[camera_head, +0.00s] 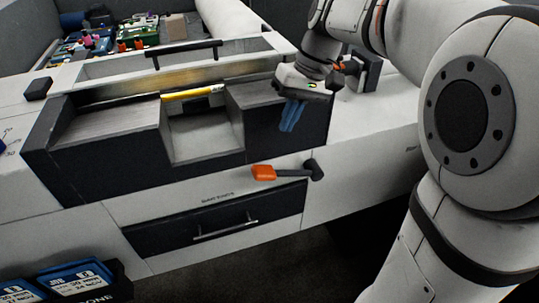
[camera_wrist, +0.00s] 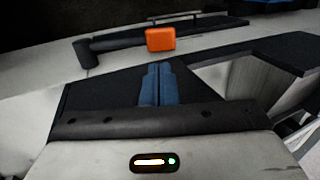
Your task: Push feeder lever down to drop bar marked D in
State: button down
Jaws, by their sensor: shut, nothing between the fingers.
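The feeder lever has an orange handle (camera_head: 264,173) on a dark arm that runs right to a pivot on the white front panel. The handle also shows in the wrist view (camera_wrist: 160,39), beyond my fingertips. My gripper (camera_head: 289,125) has blue fingers, shut and empty, pointing down in front of the dark feeder block, above and right of the handle and apart from it. The fingers also show in the wrist view (camera_wrist: 157,70). A yellow bar (camera_head: 192,92) lies across the slot at the back of the block. No letter D can be read on it.
The dark feeder block (camera_head: 95,153) has a open recess in its middle. Below it is a drawer (camera_head: 215,215) with a bar handle. Blue boxes (camera_head: 75,277) sit at the lower left. Coloured items (camera_head: 138,35) fill a tray at the back left. Space in front of the panel is clear.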

aim_at(267, 172)
jog(key=x, duration=1.1)
jog(key=shift+a+f, duration=0.1)
jog(key=shift+f, duration=0.3)
